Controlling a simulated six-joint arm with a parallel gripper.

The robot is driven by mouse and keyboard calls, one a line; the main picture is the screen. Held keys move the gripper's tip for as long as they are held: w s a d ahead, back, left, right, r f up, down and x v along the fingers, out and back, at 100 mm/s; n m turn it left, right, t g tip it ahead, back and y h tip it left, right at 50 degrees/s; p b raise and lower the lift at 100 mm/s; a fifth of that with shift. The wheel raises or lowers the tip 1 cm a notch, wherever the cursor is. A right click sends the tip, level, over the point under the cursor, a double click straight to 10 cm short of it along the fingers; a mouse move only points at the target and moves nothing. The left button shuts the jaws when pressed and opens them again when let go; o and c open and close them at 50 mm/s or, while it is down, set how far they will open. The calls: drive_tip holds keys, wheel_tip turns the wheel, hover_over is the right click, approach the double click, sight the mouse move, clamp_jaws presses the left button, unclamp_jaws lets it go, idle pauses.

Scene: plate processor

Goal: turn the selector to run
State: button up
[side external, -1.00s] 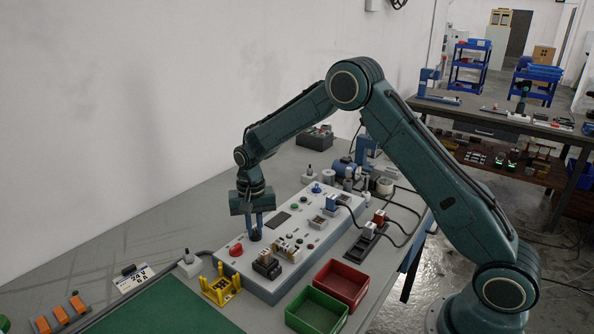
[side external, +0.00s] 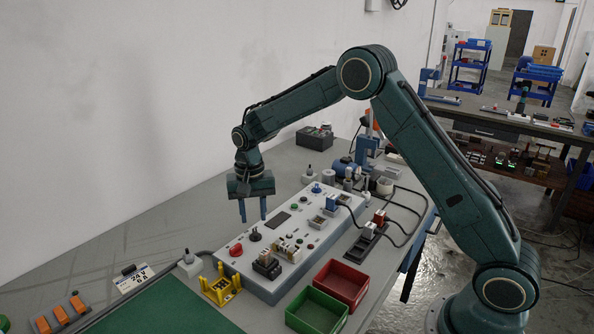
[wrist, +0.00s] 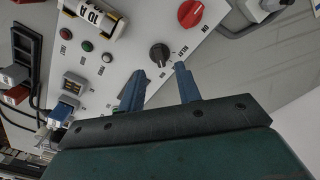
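A red knob (side external: 236,250) sits beside the selector on the panel. A yellow holder (side external: 220,288), a red bin (side external: 341,284) and a green bin (side external: 317,311) stand near the panel's front. Cables run at right.

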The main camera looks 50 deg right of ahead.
sight(256, 232)
wheel_tip(256, 232, up, 9)
drive_tip(key=shift+r, duration=0.15)
drive_tip(key=shift+s+r, duration=0.1)
idle(0.5)
drive_tip(key=s+r+n+t, duration=0.35)
drive_tip(key=s+r, duration=0.85)
drive_tip(key=s, duration=0.4)
drive_tip(key=s+f+n+t, duration=0.2)
drive_tip(key=s+n, duration=0.2)
drive_tip(key=s, duration=1.5)
drive_tip(key=shift+a+n, duration=0.25)
drive_tip(key=shift+n, duration=0.1)
